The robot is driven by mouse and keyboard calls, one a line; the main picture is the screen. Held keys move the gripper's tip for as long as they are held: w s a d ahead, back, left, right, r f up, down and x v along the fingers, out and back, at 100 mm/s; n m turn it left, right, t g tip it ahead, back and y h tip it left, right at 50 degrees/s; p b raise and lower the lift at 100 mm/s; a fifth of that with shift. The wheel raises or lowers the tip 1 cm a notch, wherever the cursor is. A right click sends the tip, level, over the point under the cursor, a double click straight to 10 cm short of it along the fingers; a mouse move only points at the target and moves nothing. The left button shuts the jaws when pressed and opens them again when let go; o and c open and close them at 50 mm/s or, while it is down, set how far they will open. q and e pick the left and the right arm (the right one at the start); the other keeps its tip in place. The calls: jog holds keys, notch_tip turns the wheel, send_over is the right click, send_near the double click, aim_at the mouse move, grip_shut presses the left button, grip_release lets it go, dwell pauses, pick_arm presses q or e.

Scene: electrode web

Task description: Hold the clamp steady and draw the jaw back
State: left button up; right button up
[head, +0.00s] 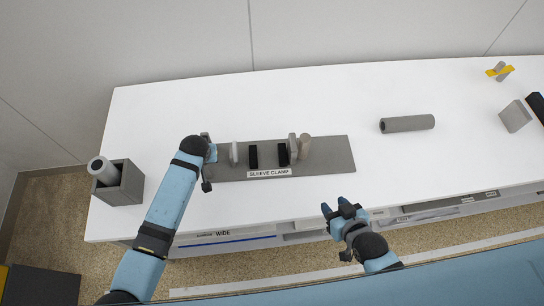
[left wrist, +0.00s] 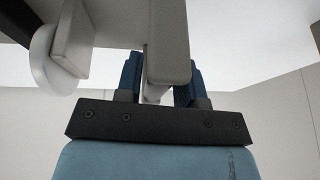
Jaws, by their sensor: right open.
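The sleeve clamp has a grey baseplate (head: 335,160) labelled "SLEEVE CLAMP", lying on the white table. On it stand a pale upright disc (head: 234,153), two black blocks (head: 253,157) and a grey upright plate (head: 292,147) with a round knob (head: 305,146) at its right. My left gripper (head: 208,153) is at the baseplate's left end. In the left wrist view a grey clamp part (left wrist: 168,45) lies between its blue fingers; whether they press on it is unclear. My right gripper (head: 340,210) is open and empty by the table's front edge, right of and nearer than the clamp.
A grey open box (head: 122,188) with a cylinder (head: 100,168) in it stands at the table's left end. A grey tube (head: 407,123) lies right of the clamp. A grey block (head: 515,116) and a yellow-winged part (head: 500,71) are farther right. The table around the tube is clear.

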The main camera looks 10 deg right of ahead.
pick_arm(q)
grip_shut()
jog(key=shift+w+r, duration=0.1)
jog(key=shift+r, duration=0.05)
jog(key=shift+f, duration=0.25)
jog(key=shift+s+f, duration=0.2)
jog(key=shift+s, duration=0.05)
